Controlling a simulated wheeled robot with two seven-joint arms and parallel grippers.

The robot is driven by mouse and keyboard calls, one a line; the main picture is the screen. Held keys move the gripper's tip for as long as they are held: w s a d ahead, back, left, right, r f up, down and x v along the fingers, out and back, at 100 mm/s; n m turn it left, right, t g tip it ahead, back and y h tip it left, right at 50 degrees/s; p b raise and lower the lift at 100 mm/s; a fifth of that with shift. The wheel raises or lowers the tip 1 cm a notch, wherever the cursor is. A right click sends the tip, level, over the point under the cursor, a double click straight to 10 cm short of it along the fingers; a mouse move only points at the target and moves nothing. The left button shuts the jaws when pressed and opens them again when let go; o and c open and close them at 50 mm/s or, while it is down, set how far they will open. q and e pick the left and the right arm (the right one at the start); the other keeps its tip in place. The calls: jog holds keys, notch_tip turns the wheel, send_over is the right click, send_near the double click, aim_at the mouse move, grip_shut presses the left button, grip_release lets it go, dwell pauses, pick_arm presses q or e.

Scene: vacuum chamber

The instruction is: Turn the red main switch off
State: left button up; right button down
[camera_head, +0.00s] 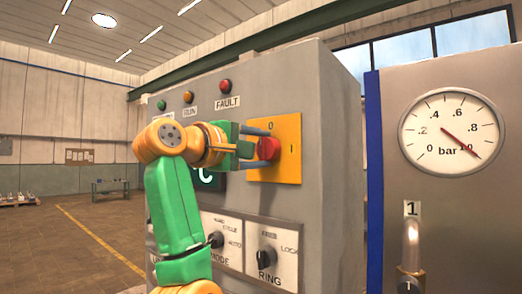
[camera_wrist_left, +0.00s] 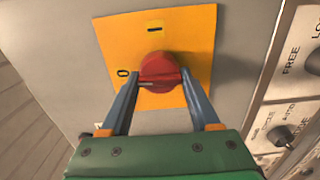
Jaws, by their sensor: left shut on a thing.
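The red main switch (camera_head: 268,149) is a rotary knob on a square yellow plate (camera_head: 288,168) on the grey cabinet. The plate is marked 0 at its top and I at its right in the head view. My left gripper (camera_head: 262,147) reaches the knob from the left, one finger above and one below. In the left wrist view the knob (camera_wrist_left: 160,72) sits between the two fingertips of the left gripper (camera_wrist_left: 158,78), which is shut on it. The fingers partly hide the knob, so I cannot tell which mark it points to. My right gripper is not in view.
Green, orange and red lamps (camera_head: 225,86) sit above the plate. Below are a MODE knob (camera_head: 215,240) and a RING knob (camera_head: 267,257). A small display (camera_head: 208,178) is partly behind my arm. A pressure gauge (camera_head: 452,131) is on the right panel.

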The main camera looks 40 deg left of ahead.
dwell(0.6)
pick_arm(q)
jog(key=o, duration=1.4)
jog(key=shift+s+a, duration=0.1)
jog(key=shift+c, duration=0.2)
jog(key=s+b, duration=0.3)
jog(key=s, duration=0.4)
jog(key=shift+d, duration=0.35)
